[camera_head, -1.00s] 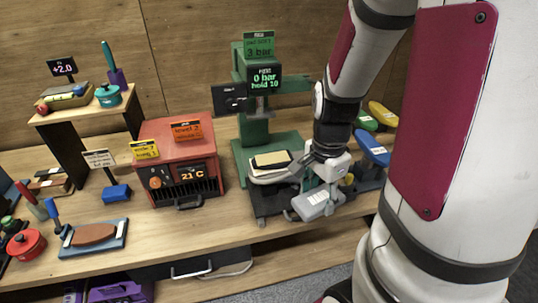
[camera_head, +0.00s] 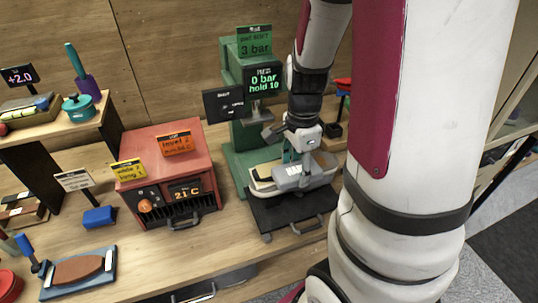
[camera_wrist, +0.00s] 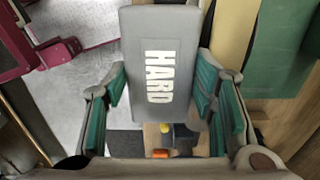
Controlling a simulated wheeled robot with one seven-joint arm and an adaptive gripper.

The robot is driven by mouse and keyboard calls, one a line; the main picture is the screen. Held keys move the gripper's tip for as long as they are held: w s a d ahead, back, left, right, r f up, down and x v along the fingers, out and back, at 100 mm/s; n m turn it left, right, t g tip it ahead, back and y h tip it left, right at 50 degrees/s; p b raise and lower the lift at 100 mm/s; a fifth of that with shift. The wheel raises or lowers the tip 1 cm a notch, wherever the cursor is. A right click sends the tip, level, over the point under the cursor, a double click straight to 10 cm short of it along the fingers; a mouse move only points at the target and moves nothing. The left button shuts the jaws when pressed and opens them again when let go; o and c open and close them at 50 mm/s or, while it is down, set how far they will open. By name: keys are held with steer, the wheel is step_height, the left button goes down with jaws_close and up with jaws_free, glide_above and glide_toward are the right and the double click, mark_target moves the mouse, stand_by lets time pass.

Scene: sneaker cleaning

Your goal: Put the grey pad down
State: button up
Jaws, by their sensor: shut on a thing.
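The grey pad (camera_wrist: 160,70), marked HARD, is between the green-lined fingers of my gripper (camera_wrist: 163,95) in the wrist view. My gripper (camera_head: 300,158) is shut on it. A pale piece with a yellowish top (camera_head: 262,177) is just left of the pad and partly hidden. I cannot tell whether the pad touches it or the tray.
The red oven (camera_head: 168,170) stands left of the press. A black handle (camera_head: 306,228) sticks out at the tray's front. A blue block (camera_head: 99,217) and a blue board with a brown piece (camera_head: 78,272) lie farther left. Bare bench top lies before the oven.

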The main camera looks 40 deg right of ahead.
steer(key=w, duration=0.6)
steer(key=w+f, duration=0.1)
steer(key=w, duration=0.2)
steer(key=shift+d, duration=0.25)
steer(key=shift+f+p, duration=0.5)
steer(key=shift+f, duration=1.15)
steer(key=shift+f, duration=0.2)
steer(key=o, duration=1.2)
steer(key=shift+o, duration=0.2)
steer(key=shift+r, duration=0.1)
